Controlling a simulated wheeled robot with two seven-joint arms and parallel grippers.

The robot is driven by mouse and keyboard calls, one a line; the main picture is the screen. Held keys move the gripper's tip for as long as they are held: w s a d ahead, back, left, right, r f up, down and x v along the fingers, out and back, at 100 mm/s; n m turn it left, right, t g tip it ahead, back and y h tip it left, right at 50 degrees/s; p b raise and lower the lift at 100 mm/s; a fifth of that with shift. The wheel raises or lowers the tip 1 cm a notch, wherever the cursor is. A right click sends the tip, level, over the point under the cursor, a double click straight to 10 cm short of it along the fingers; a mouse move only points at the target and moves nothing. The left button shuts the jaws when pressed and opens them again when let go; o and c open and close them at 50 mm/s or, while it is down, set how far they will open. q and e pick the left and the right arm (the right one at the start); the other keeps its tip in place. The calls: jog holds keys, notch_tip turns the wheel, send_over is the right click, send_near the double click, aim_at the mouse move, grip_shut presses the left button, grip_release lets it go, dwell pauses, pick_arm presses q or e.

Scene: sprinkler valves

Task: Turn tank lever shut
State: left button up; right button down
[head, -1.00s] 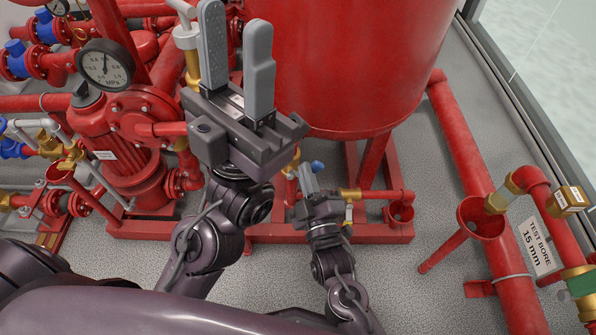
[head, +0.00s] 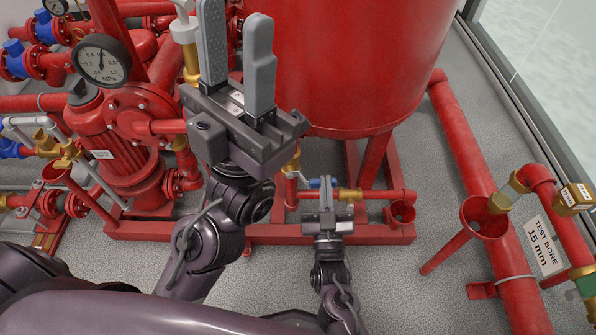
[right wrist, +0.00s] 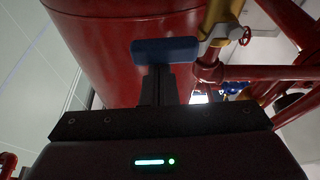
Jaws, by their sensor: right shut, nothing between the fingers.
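The blue tank lever (head: 315,183) is on the brass valve (head: 349,194) of the low red pipe under the red tank (head: 345,60). In the head view it is partly hidden behind my right gripper (head: 326,184), which is shut and empty. In the right wrist view the lever (right wrist: 165,50) lies crosswise at the tips of my shut fingers (right wrist: 158,72); I cannot tell if they touch it. The brass fitting (right wrist: 221,25) is right of it. My left gripper (head: 236,55) is raised in front of the tank, its two grey fingers apart and nothing between them.
A red pump with a pressure gauge (head: 102,61) stands at the left. A small red funnel (head: 401,212) is at the low pipe's right end. A larger funnel (head: 484,217) and the test-bore pipe (head: 515,300) are at the right. Grey floor (head: 400,275) is free in front.

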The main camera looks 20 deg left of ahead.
jog(key=shift+d+f, duration=0.1)
jog(key=shift+f, duration=0.25)
dwell(0.3)
jog(key=shift+r, duration=0.1)
